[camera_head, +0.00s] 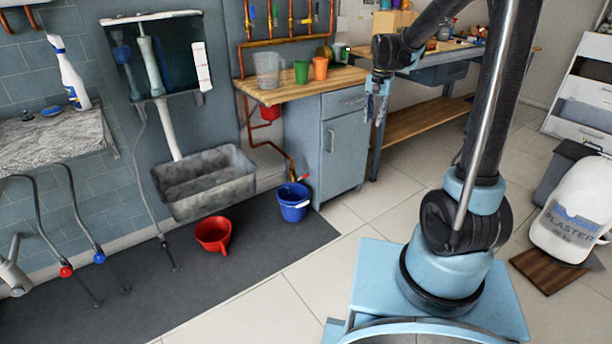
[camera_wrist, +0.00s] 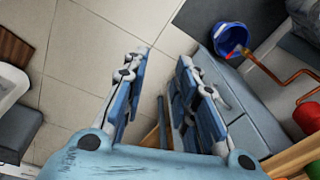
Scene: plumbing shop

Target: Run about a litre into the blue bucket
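The blue bucket (camera_head: 291,206) stands upright on the floor at the edge of the dark mat, left of the grey cabinet. It also shows at the top right of the wrist view (camera_wrist: 222,40). A copper pipe (camera_head: 284,160) comes down beside the cabinet and ends above the bucket, with a small red handle (camera_head: 304,178) near its end. My gripper (camera_head: 375,105) hangs in front of the workbench, up and to the right of the bucket. In the wrist view its fingers (camera_wrist: 163,58) are apart with nothing between them. I cannot see water in the bucket.
A clear jug (camera_head: 268,70), a green cup (camera_head: 301,72) and an orange cup (camera_head: 320,68) stand on the wooden counter (camera_head: 290,92). A plaster sack (camera_head: 575,212) stands right. Tiled floor before the cabinet is clear.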

